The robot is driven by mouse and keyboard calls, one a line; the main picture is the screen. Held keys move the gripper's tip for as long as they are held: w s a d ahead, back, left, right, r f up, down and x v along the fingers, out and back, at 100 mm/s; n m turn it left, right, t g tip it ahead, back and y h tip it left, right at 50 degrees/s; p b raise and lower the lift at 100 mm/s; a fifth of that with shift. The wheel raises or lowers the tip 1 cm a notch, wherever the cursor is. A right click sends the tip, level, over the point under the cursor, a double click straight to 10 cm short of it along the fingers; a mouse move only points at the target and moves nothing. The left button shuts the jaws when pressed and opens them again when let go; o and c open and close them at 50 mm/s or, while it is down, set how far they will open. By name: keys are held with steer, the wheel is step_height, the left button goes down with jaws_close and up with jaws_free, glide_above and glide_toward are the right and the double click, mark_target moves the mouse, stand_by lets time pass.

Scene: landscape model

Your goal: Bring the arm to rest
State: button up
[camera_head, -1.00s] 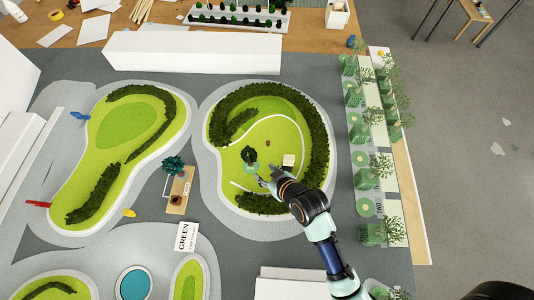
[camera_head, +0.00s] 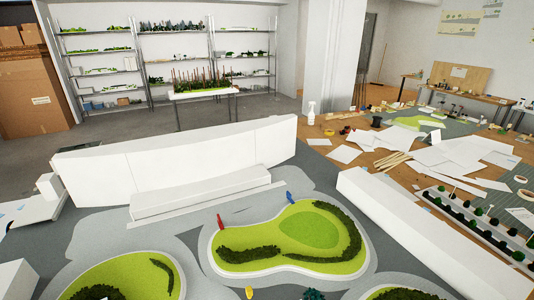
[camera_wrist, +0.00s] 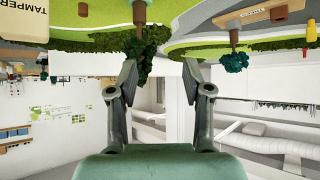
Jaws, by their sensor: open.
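My gripper (camera_wrist: 160,72) shows in the wrist view, where the scene appears upside down. Its two fingers are spread apart with nothing between them. A small dark green tree (camera_wrist: 139,42) with a brown trunk appears beyond the left finger, and the finger partly overlaps its foliage in the picture. I cannot tell the gap between them. My arm is not in the head view now.
A second tree (camera_wrist: 233,62) and a small wooden bench (camera_wrist: 252,17) show in the wrist view. In the head view, the model has a green lawn (camera_head: 310,230), a long white block (camera_head: 190,160) and another white block (camera_head: 420,235). Shelves (camera_head: 180,45) stand behind.

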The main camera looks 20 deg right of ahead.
steer(key=w+a+r+n+t+y, duration=0.2)
steer(key=w+a+r+n, duration=0.1)
steer(key=w+a+r, duration=0.6)
steer(key=w+a+r+n+t+y, duration=0.1)
steer(key=w+a+r+n+y, duration=0.15)
steer(key=a+r, duration=0.55)
steer(key=w+a+r+n+t+y, duration=0.2)
steer(key=w+a+r, duration=0.25)
steer(key=a, duration=0.75)
step_height(320, 180, up, 23)
steer(key=p, duration=2.2)
steer(key=shift+a+f, duration=0.15)
steer(key=shift+a, duration=0.05)
steer(key=shift+s+f, duration=0.1)
